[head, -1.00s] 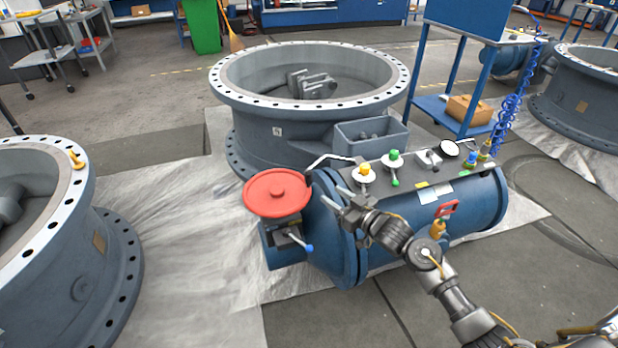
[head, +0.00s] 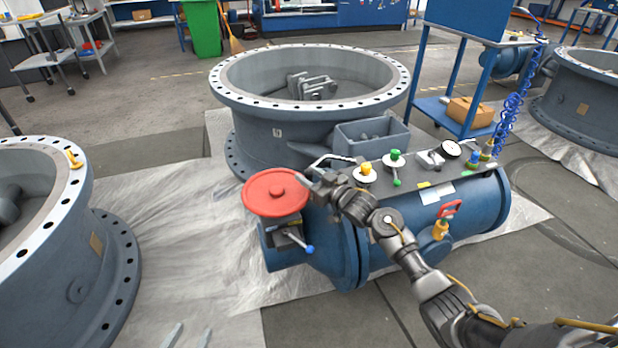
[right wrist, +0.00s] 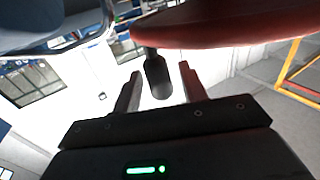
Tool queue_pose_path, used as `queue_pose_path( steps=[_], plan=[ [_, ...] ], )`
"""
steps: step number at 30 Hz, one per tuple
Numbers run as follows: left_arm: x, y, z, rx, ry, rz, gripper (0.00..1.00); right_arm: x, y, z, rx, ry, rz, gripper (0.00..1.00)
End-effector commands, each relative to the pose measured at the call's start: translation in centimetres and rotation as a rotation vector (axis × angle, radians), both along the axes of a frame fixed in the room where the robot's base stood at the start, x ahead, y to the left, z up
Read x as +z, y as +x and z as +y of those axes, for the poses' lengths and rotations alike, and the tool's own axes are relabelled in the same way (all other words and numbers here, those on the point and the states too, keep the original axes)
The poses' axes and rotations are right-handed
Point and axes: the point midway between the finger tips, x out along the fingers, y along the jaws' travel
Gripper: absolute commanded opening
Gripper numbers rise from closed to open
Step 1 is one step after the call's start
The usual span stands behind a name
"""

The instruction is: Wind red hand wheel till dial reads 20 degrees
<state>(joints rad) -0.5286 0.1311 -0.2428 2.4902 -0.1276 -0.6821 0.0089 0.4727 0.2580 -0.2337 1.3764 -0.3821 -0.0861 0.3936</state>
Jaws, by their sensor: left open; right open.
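The red hand wheel (head: 276,193) lies flat on top of a gearbox (head: 282,228) at the left end of a blue cylindrical body. My right gripper (head: 306,182) is open at the wheel's right edge. In the right wrist view the red wheel (right wrist: 230,32) fills the top, and a dark handle (right wrist: 157,76) projects from it. The handle appears between the open fingers of my right gripper (right wrist: 160,88); contact cannot be told. A round white-faced dial (head: 451,148) stands on the body's top, its reading too small to make out. My left gripper (head: 189,336) shows only separated fingertips at the bottom edge.
The blue body (head: 400,232) carries yellow and green knobs, a red handle (head: 451,208) and a blue-tipped lever (head: 308,249). A large flanged ring (head: 310,130) stands behind, another (head: 105,265) at left. Pale sheeting (head: 190,225) left of the wheel is clear.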

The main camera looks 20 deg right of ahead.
Motion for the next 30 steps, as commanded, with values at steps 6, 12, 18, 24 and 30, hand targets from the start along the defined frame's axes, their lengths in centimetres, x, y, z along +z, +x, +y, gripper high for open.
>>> queue_pose_path(
  steps=[6,12,18,24,30],
  plan=[
    [0.3,0.1,-0.2,-0.005,-0.006,-0.015,0.43,0.0,0.2,0.1,0.0,0.0,0.0,0.42],
    [0.2,0.1,-0.1,-0.004,-0.005,-0.013,0.43,0.0,0.2,0.1,0.0,0.0,0.0,0.29],
    [0.2,0.1,-0.1,-0.004,-0.005,-0.013,0.43,0.0,0.2,0.1,0.0,0.0,0.0,0.03],
    [0.2,0.1,-0.1,-0.004,-0.005,-0.012,0.43,0.0,0.2,0.1,0.0,0.0,0.0,0.0],
    [0.2,0.1,0.0,-0.001,0.0,-0.001,0.43,0.1,0.2,-0.9,0.006,-0.002,0.001,0.0]
  ],
)
